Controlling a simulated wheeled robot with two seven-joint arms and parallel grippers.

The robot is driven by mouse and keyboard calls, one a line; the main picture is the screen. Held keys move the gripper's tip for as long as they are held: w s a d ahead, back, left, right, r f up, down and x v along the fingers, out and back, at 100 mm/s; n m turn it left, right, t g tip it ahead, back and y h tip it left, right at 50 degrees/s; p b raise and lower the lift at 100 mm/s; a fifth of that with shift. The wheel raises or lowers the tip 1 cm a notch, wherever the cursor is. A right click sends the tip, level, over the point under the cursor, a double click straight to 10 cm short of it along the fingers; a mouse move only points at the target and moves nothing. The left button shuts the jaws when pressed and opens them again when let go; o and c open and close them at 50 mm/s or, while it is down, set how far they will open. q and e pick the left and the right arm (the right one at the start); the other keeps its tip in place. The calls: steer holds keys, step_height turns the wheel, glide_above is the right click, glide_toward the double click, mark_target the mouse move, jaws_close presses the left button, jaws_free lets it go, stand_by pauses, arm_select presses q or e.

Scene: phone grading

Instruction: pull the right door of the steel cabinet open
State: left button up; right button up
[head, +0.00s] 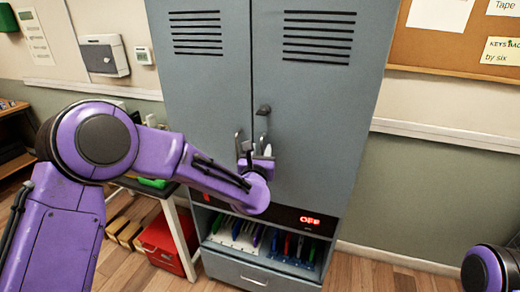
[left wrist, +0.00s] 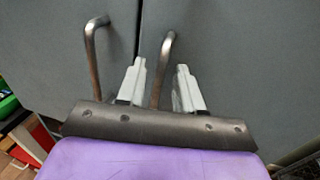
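The grey steel cabinet's right door (head: 320,105) is shut, flush with the left door (head: 200,90) along a dark seam. In the left wrist view the right door (left wrist: 235,60) carries a bent metal bar handle (left wrist: 166,62). The left door's similar handle (left wrist: 94,55) stands to its left, outside the fingers. My left gripper (head: 255,150) is in front of the right door's handle. In the left wrist view its pale fingers (left wrist: 160,84) are apart, one on each side of that handle, with gaps showing. Whether either finger touches it I cannot tell. My right gripper is out of view.
A dark latch knob (head: 263,110) sits above the handles. Below the doors are a red "OFF" display (head: 310,220), an open shelf with coloured items, and a drawer (head: 250,275). A white-legged table and a red box (head: 165,245) stand left. Floor at right is clear.

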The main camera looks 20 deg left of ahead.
arm_select(q)
jaws_close()
stand_by(1.4)
